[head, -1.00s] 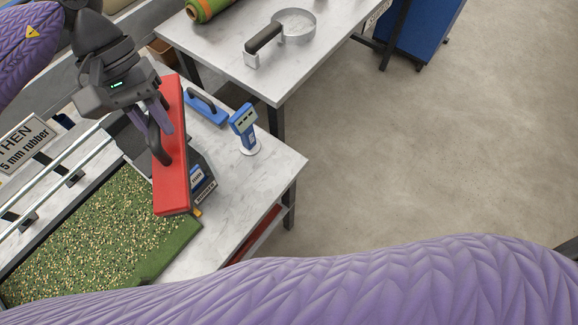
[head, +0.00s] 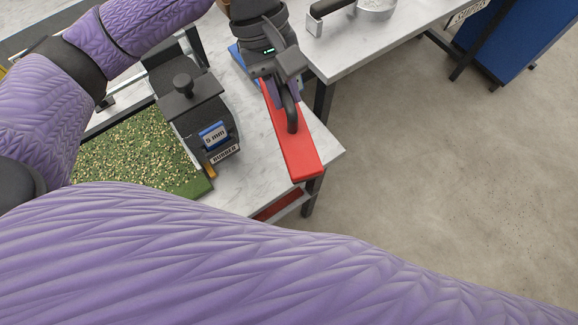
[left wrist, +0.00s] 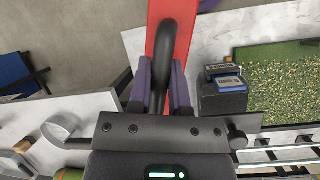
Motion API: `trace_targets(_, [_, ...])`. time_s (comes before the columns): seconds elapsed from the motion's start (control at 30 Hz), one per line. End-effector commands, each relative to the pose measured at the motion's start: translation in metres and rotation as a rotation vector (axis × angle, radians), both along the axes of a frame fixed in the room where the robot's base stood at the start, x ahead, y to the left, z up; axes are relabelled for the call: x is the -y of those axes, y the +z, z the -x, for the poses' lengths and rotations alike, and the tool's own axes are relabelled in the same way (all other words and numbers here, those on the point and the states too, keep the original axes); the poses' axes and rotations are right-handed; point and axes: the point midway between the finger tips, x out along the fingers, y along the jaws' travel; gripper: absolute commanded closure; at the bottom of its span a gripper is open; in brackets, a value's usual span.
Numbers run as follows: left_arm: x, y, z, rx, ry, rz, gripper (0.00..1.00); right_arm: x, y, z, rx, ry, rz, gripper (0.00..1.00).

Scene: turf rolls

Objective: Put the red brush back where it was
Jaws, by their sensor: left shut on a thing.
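The red brush (head: 294,145) is a long red block with a black looped handle on top. My left gripper (head: 283,92) is shut on that handle, with the brush near the right edge of the marble-topped table (head: 240,181). I cannot tell whether the brush touches the tabletop. In the left wrist view the red brush (left wrist: 157,62) runs up from between the fingers of my left gripper (left wrist: 160,88). My right gripper is not in view.
A black block labelled "5 mm rubber" (head: 200,112) stands left of the brush, beside a speckled green turf piece (head: 135,150). A blue tool (head: 246,66) is partly hidden behind my gripper. Open floor lies to the right.

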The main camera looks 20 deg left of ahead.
Motion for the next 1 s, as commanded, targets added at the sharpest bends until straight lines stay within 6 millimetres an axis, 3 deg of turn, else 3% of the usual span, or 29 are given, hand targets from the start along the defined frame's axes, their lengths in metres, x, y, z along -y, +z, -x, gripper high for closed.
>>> trace_targets(0.1, [0.009,0.003,0.003,-0.006,0.177,0.005,1.00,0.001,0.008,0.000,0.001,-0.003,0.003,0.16])
trace_targets(0.2, [0.012,-0.035,0.002,-0.014,0.285,0.007,1.00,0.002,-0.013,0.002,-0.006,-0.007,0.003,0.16])
trace_targets(0.4, [0.013,-0.098,0.001,-0.014,0.314,0.006,1.00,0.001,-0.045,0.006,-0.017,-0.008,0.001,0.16])
trace_targets(0.57, [0.012,-0.127,0.002,-0.012,0.313,0.003,1.00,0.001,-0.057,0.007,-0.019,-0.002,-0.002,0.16])
trace_targets(0.73, [0.012,-0.169,0.003,-0.014,0.313,0.002,1.00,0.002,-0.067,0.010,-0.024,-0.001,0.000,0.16])
trace_targets(1.0, [0.012,-0.213,0.002,-0.012,0.312,0.003,1.00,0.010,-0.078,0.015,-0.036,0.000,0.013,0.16])
